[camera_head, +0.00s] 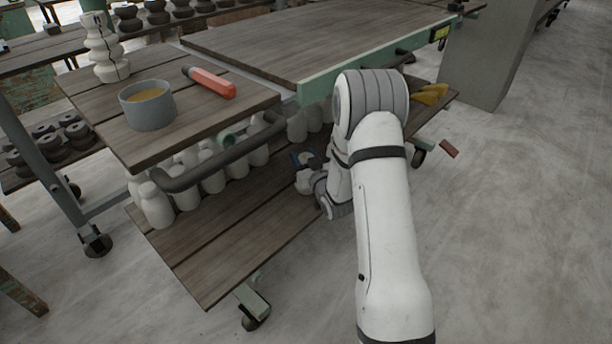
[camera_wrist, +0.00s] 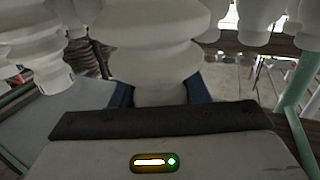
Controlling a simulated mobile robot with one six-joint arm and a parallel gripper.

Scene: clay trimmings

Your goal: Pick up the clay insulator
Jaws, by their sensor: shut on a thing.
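A pale clay insulator (camera_wrist: 155,55) with rounded ribs stands between the blue fingers of my gripper (camera_wrist: 160,94) in the wrist view. In the head view my gripper (camera_head: 303,163) reaches in low over the lower shelf, under the table top.
Several other pale insulators (camera_head: 212,172) stand close together on the lower shelf (camera_head: 215,250); some are near the held one in the wrist view (camera_wrist: 32,45). Above are a grey pot (camera_head: 148,112), an orange-handled tool (camera_head: 209,81) and a tall ribbed piece (camera_head: 104,50). The shelf's front is bare.

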